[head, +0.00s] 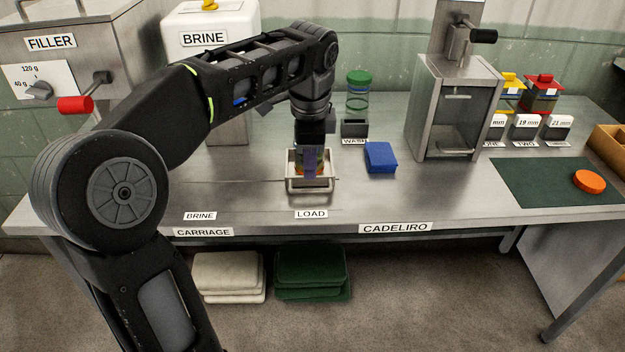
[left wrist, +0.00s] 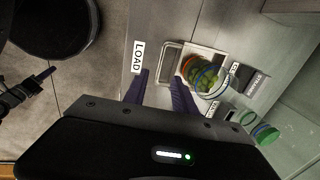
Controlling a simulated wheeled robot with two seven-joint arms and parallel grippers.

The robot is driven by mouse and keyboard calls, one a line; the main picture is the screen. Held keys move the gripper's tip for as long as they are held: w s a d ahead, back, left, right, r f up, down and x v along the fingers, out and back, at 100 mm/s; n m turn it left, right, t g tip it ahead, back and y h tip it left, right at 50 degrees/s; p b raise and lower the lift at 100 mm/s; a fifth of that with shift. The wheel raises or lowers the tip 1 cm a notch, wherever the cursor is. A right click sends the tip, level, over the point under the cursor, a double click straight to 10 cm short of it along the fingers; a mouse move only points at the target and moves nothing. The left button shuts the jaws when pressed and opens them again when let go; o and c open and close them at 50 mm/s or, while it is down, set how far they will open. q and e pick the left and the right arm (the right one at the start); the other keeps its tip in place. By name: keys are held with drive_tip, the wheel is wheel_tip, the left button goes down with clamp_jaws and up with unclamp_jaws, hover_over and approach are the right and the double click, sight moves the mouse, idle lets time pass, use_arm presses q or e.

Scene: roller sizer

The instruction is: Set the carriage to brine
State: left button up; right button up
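The carriage (head: 311,187) is a small metal tray with a front handle, standing behind the LOAD label (head: 311,214) on the bench. The BRINE label (head: 200,216) is to its left, above the CARRIAGE label. A jar of green contents sits in the carriage; it shows in the left wrist view (left wrist: 208,78). My left gripper (head: 310,163) points down over the carriage, partly hiding the jar. In the left wrist view its two purple fingers (left wrist: 163,92) are apart, with the carriage handle (left wrist: 170,58) just beyond the tips and nothing between them.
The white BRINE tank (head: 203,39) and the FILLER (head: 50,42) stand at the back left. The bench left of the carriage looks clear.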

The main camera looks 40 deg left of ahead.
sight(310, 192)
use_arm(q)
drive_tip(key=shift+w+a+f, duration=0.15)
drive_tip(key=shift+w+f, duration=0.1)
drive_tip(key=shift+f, duration=1.05)
drive_tip(key=shift+w+a+f, duration=0.15)
drive_tip(key=shift+w+f, duration=0.05)
drive_tip(key=shift+f, duration=1.05)
drive_tip(key=shift+w+a+f, duration=0.15)
drive_tip(key=shift+w+f, duration=0.1)
drive_tip(key=shift+f, duration=1.05)
drive_tip(key=shift+c, duration=0.2)
clamp_jaws()
